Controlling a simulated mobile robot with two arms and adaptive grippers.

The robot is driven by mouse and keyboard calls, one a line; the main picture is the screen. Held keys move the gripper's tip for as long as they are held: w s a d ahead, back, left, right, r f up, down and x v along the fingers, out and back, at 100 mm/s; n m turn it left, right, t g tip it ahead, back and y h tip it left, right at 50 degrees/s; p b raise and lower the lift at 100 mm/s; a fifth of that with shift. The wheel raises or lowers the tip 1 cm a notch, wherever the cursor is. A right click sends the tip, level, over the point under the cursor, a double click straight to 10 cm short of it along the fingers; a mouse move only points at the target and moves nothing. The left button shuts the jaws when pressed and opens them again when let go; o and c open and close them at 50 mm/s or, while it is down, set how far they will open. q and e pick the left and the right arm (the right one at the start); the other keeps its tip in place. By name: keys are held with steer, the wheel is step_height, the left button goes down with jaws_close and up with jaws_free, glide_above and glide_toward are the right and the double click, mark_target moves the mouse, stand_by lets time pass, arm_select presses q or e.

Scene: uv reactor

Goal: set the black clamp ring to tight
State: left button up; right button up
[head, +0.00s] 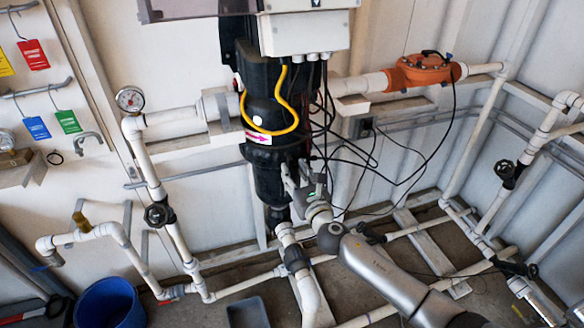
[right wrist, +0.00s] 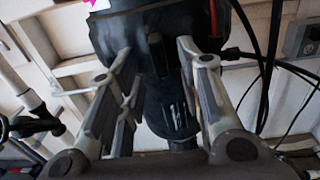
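The black reactor vessel (head: 268,183) stands upright against the wall. A black band, which looks like the clamp ring (head: 277,154), goes around it just below the label with the pink arrow. Its exact setting cannot be read. My right gripper (head: 299,178) is at the vessel's lower right side, below the band. In the right wrist view its two fingers (right wrist: 155,62) are spread apart with the black vessel (right wrist: 172,112) behind and between them. A dark upright lug (right wrist: 157,54) shows between the fingertips; contact cannot be told. My left gripper is out of view.
Black cables (head: 330,135) hang right of the vessel, close to my right gripper. White pipes (head: 300,280) run below and around it. An orange valve body (head: 420,70) is at upper right. A blue bucket (head: 109,304) and a grey tray (head: 248,312) are on the floor.

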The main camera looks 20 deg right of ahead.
steer(key=shift+w+a, duration=0.1)
steer(key=shift+w, duration=1.2)
jaws_close()
